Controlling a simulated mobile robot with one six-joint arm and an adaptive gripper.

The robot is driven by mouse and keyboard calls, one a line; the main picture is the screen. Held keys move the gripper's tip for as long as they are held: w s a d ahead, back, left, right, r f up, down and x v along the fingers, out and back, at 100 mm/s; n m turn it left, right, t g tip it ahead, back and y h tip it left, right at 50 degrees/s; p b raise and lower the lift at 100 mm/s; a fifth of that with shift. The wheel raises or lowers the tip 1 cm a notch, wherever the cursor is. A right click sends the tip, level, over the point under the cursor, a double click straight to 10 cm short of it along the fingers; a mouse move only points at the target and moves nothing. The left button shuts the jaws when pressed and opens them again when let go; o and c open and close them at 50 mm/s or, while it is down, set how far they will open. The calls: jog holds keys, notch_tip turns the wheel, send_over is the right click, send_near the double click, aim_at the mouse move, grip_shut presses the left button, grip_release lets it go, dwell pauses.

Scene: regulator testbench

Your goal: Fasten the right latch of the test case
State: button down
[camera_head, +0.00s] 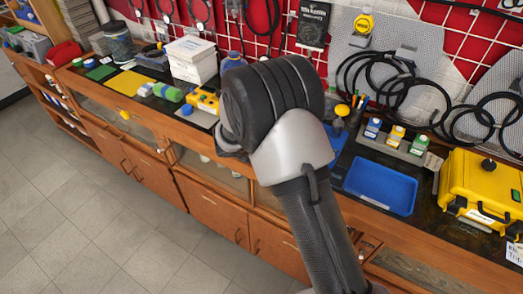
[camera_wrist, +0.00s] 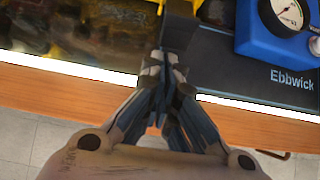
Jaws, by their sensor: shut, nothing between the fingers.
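A yellow hard case (camera_head: 482,185) with a dark knob on top stands on the counter at the right of the head view. I cannot make out its latches there. In the wrist view, part of a yellow object (camera_wrist: 140,10) shows at the top edge. I cannot tell whether it is the same case. A dark block-like part (camera_wrist: 180,28) sticks down beside it, just beyond my fingertips; I cannot tell whether they touch. My gripper (camera_wrist: 165,70) is shut and empty, over the counter's front edge. In the head view my arm hides it.
In the head view a blue tray (camera_head: 381,187), small bottles (camera_head: 396,136) and a small yellow device (camera_head: 203,101) are on the counter. Black hoses (camera_head: 385,80) hang behind. The floor in front is clear.

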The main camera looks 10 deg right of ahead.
jog(key=shift+r+p, duration=0.35)
jog(key=shift+p, duration=0.95)
jog(key=shift+d+r+g+y+p, duration=0.1)
jog(key=shift+r+g+y+p, duration=0.35)
jog(key=shift+p, duration=1.35)
